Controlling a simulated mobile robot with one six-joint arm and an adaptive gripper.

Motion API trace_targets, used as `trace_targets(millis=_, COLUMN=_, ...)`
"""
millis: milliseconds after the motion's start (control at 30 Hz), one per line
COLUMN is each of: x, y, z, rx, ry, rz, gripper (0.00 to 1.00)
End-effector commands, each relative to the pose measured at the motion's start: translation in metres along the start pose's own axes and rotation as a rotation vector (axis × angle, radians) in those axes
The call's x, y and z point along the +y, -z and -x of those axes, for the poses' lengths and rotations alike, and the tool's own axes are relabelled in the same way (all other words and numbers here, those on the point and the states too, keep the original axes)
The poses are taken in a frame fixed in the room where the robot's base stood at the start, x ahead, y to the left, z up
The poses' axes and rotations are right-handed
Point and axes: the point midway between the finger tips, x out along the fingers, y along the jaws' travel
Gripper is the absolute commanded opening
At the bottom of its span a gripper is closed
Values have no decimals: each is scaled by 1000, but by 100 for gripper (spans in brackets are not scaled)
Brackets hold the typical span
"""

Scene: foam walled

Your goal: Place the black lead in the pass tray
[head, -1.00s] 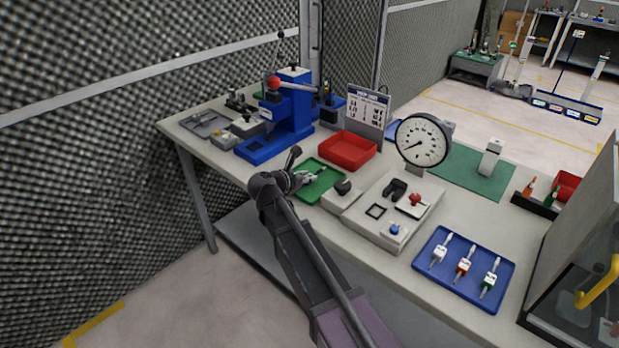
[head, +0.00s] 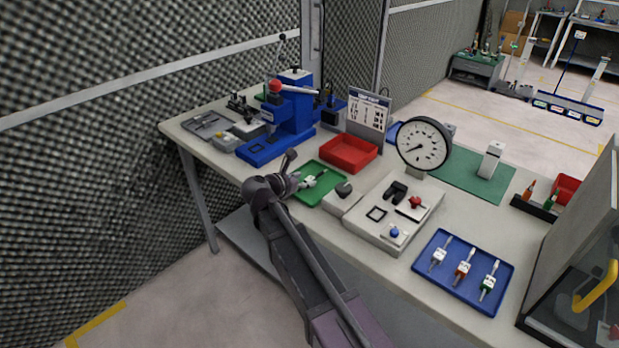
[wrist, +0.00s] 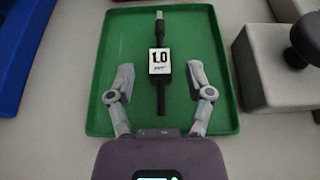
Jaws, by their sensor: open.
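The black lead (wrist: 160,60), with a white block marked 1.0, lies in the green tray (wrist: 110,75), which I take to be the pass tray. In the wrist view it points lengthwise away from me. My gripper (wrist: 162,78) is open, with one finger on each side of the lead's near part and a gap on both sides. In the head view my gripper (head: 303,182) is over the left part of the green tray (head: 328,195). The lead is too small there to tell clearly from the fingers.
A red tray (head: 348,152) stands behind the green one. A grey block with a dark knob (head: 343,189) stands close on its right, then a test fixture (head: 375,228). A blue tray (head: 430,277) at right holds three leads. A blue press (head: 290,115) stands at back left.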

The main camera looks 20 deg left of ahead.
Motion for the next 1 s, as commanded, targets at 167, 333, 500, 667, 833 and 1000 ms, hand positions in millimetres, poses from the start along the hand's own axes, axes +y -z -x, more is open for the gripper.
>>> trace_targets(millis=167, x=-1, y=-3, z=32, rx=0, ry=-2, rz=1, gripper=67)
trace_targets(millis=333, x=0, y=-3, z=60, rx=0, ry=-2, rz=1, gripper=67)
trace_targets(millis=500, x=0, y=-2, z=81, rx=0, ry=-1, rz=1, gripper=67)
trace_targets(millis=667, x=0, y=-1, z=91, rx=0, ry=-1, rz=-1, gripper=67)
trace_targets(millis=833, x=0, y=0, z=94, rx=0, ry=0, rz=-1, gripper=67)
trace_targets(millis=1000, x=0, y=0, z=94, rx=0, ry=0, rz=-1, gripper=67)
